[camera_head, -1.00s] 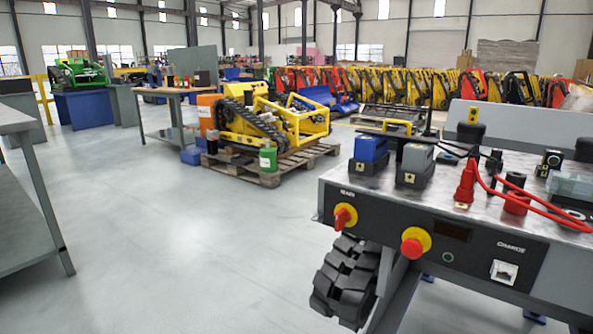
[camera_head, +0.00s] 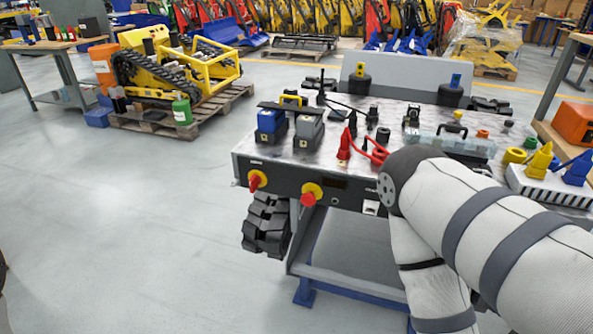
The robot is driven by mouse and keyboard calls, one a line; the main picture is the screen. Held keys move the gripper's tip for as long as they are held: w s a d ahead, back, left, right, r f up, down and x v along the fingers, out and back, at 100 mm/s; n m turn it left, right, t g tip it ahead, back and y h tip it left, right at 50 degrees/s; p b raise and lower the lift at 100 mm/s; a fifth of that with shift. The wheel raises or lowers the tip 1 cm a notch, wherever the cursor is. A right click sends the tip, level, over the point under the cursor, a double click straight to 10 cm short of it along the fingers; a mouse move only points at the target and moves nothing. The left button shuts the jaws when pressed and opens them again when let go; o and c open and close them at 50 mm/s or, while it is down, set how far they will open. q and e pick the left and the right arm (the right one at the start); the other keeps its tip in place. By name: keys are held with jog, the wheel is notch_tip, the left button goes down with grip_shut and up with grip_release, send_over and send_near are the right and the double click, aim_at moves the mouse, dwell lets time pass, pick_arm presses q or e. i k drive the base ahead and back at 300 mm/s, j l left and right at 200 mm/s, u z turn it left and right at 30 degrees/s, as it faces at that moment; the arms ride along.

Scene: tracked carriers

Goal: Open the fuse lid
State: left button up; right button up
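A clear, pale box-like cover (camera_head: 462,146) with a dark handle (camera_head: 453,130) on top sits on the metal worktop of the tracked carrier (camera_head: 222,178); it looks like the fuse lid and appears closed. My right arm comes in from the right, bends in front of the carrier's front panel and runs down out of the picture. It hides the worktop's front right part. My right gripper is below the picture and my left gripper is not in view either.
The worktop also holds a blue block (camera_head: 270,121), a grey block (camera_head: 309,127), a red plug with cable (camera_head: 344,146) and a yellow ring (camera_head: 514,156). Red knobs (camera_head: 308,198) stick out of the front panel. A pallet (camera_head: 155,128) stands behind left. The left floor is clear.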

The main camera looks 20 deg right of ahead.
aim_at(458, 127)
jog(key=z, duration=1.55)
